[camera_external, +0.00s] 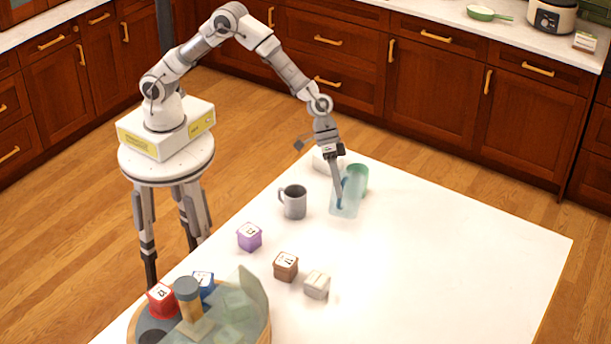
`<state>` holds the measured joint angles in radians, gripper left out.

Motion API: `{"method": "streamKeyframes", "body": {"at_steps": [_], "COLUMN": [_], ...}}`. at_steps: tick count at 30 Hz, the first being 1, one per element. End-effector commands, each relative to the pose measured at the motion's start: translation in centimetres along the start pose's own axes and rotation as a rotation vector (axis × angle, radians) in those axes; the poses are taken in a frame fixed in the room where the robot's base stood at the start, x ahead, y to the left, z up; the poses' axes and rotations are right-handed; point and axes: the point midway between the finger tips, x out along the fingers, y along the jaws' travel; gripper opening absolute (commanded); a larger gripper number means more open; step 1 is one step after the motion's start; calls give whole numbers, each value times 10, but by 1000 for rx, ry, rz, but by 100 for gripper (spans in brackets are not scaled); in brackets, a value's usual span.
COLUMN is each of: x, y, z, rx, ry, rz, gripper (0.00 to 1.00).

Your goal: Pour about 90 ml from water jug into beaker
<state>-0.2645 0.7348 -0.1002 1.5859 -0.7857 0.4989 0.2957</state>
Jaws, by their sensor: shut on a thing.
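A pale blue, see-through vessel, which looks like the water jug (351,205), is near the far left edge of the white table. My gripper (340,204) reaches down to it from above and is shut on it; the exact grip spot is hard to see. A green, see-through cup (361,173), perhaps the beaker, is right behind it and partly hidden by it. The jug looks close to upright; I cannot tell whether it touches the table. The water level cannot be made out.
A grey mug (294,203) stands left of the jug. A purple block (249,237), a brown block (286,266) and a whitish block (317,285) lie nearer. A round caddy (262,325) with several items is at the front left. The table's right side (470,250) is clear.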

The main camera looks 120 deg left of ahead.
Motion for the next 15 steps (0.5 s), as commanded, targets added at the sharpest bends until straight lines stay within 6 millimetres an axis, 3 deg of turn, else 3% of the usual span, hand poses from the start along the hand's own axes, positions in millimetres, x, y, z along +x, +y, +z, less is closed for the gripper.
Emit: {"method": "streamKeyframes", "body": {"at_steps": [15], "x": [27], "y": [16], "z": [14], "rx": [88], "ry": [35], "rz": [-188], "gripper": [0]}}
